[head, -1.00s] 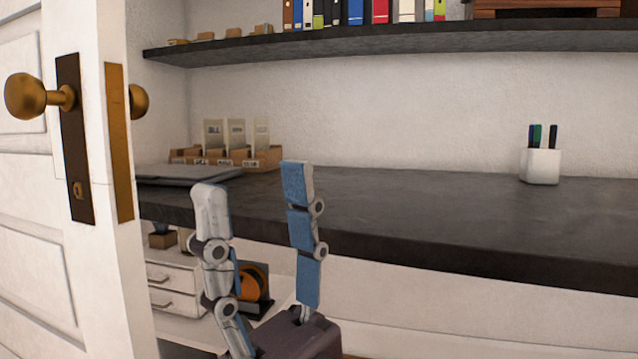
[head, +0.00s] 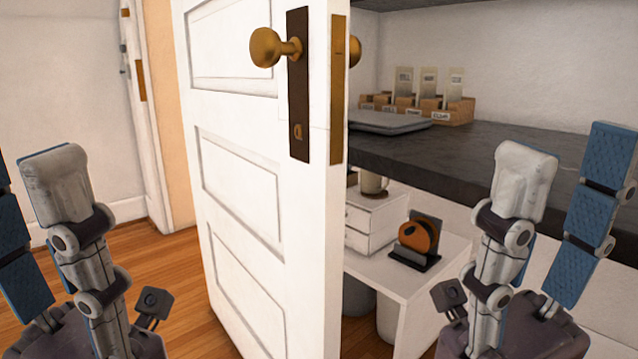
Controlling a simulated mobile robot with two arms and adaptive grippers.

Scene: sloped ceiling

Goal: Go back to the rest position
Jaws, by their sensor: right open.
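My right gripper (head: 562,165) is at the lower right of the head view. Its fingers are upright, spread apart and empty, in front of the dark desk. My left gripper (head: 28,172) is at the lower left, partly cut off by the picture edge. Its visible fingers are also upright and apart, with nothing seen between them. Neither gripper appears to touch the door or the desk.
A white panelled door (head: 240,180) with a brass knob (head: 266,47) stands open between my grippers. A dark desk (head: 455,160) holds a box of card files (head: 455,112) and a grey laptop-like slab (head: 390,121). Below are white drawers (head: 375,222) and an orange-black object (head: 417,238). Wooden floor (head: 180,280) shows at left.

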